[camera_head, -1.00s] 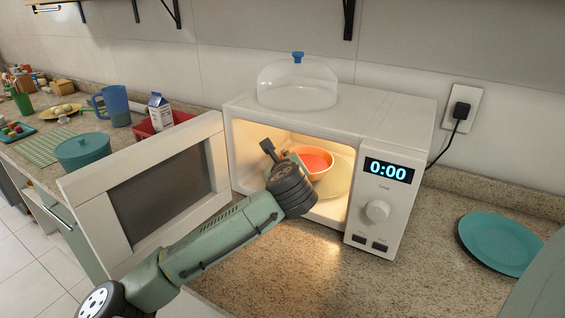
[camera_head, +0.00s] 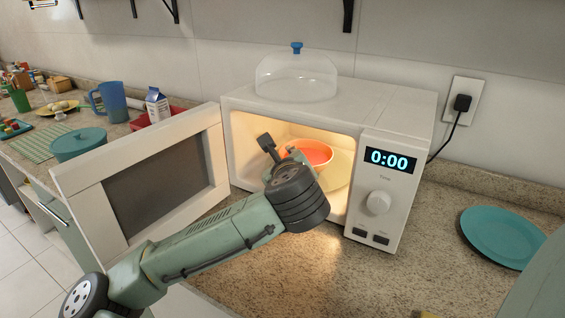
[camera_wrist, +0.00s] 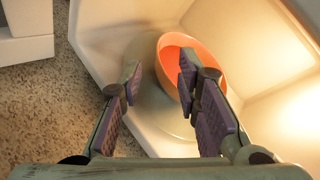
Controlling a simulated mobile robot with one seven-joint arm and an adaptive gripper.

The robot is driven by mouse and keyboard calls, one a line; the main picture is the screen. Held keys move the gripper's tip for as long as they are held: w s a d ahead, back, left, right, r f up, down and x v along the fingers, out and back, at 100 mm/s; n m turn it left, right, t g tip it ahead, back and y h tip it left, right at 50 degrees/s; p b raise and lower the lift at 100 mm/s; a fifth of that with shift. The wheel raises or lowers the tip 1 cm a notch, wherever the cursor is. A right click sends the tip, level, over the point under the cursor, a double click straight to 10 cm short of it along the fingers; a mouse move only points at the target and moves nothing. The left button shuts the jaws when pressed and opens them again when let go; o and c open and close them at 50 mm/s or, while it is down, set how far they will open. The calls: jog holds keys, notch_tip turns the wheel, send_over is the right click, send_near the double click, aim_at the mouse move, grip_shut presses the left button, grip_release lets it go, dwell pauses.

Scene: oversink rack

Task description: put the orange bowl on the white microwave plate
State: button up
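The orange bowl (camera_head: 316,152) is inside the open microwave (camera_head: 395,205), upright. It appears to rest on the pale microwave plate (camera_head: 343,170), with its underside hidden in the head view by my gripper (camera_head: 284,152). In the wrist view the bowl (camera_wrist: 207,62) sits over the right part of the plate (camera_wrist: 143,62). My gripper (camera_wrist: 160,79) is open, its fingers well apart. The right fingertip overlaps the bowl's opening and the left fingertip is outside its rim. I cannot tell whether either finger touches the bowl.
The microwave door (camera_head: 80,180) stands wide open on the left. A clear dome (camera_head: 297,78) with a blue knob is on the microwave top. A teal plate (camera_head: 502,236) lies at the right. The counter in front of the microwave is mostly clear.

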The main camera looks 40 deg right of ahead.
jog(key=shift+v, duration=1.55)
